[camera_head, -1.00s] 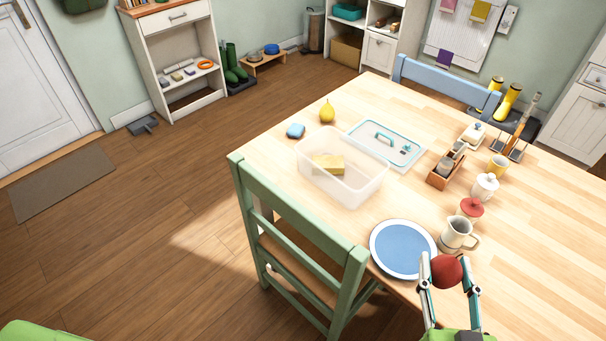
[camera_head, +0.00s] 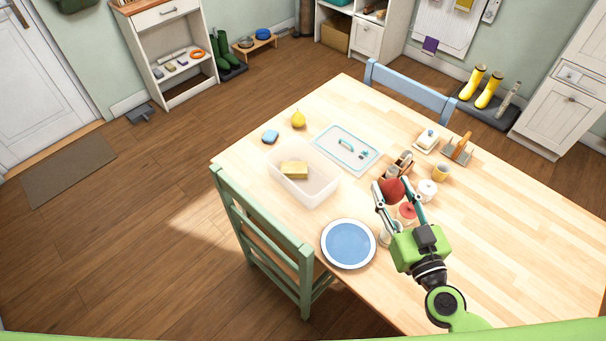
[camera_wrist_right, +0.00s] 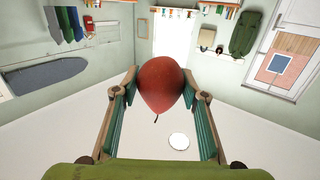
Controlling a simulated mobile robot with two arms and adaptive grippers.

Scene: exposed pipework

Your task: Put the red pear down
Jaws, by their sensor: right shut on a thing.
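The red pear (camera_head: 392,190) is between the fingers of my right gripper (camera_head: 393,188), which is shut on it. The height of the pear above the table is hard to tell. My left gripper is not in view.
The table's right side is bare. A green chair (camera_head: 265,235) stands at the near side.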

